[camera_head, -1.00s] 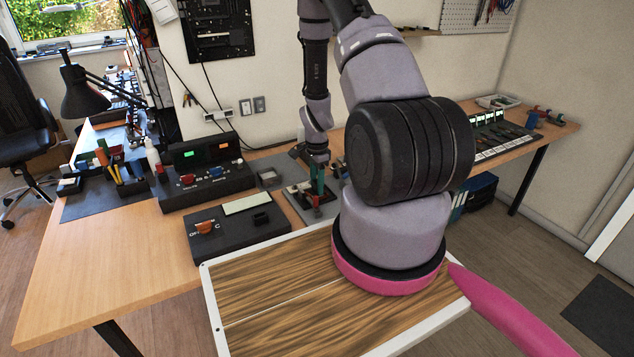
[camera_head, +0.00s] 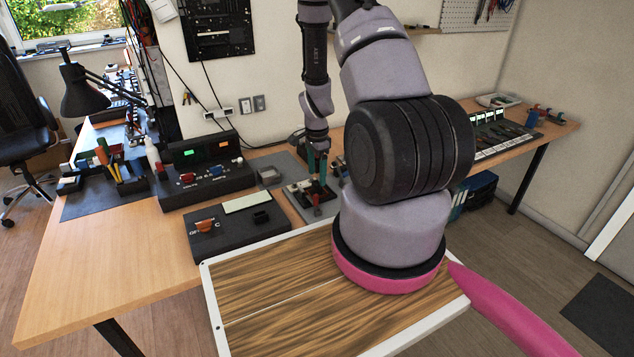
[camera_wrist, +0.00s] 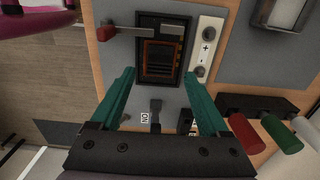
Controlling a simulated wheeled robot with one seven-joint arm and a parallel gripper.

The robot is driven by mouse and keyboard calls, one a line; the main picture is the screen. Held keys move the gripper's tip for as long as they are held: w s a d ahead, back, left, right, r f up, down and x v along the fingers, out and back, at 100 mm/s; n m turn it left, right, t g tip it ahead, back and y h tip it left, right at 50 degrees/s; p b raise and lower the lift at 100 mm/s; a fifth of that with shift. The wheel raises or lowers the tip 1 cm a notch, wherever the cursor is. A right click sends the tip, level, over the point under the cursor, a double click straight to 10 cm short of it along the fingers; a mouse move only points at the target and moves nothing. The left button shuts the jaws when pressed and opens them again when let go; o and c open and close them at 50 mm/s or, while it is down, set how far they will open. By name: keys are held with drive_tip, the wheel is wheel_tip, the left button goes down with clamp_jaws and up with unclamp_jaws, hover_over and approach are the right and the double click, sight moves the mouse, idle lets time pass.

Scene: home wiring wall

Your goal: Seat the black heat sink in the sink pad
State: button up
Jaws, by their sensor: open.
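My gripper (camera_wrist: 162,76) is open, with teal fingers apart over a grey board (camera_wrist: 180,100). Between and just beyond the fingertips in the wrist view is a black rectangular frame (camera_wrist: 145,50) with dark and orange-brown bars inside. I cannot tell whether this is the sink pad, or whether the black heat sink lies in it. Nothing is clearly held between the fingers. In the head view my gripper (camera_head: 317,176) is small, low over the grey board, and its fingertip contact is not clear.
A red-tipped lever (camera_wrist: 105,33) and a white plate marked plus and minus (camera_wrist: 207,45) flank the frame. A grey tray (camera_head: 270,177) and black control boxes (camera_head: 235,230) are left of the board in the head view.

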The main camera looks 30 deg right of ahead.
sight(317, 182)
wheel_tip(317, 182, up, 6)
drive_tip(key=shift+r, duration=0.25)
idle(0.4)
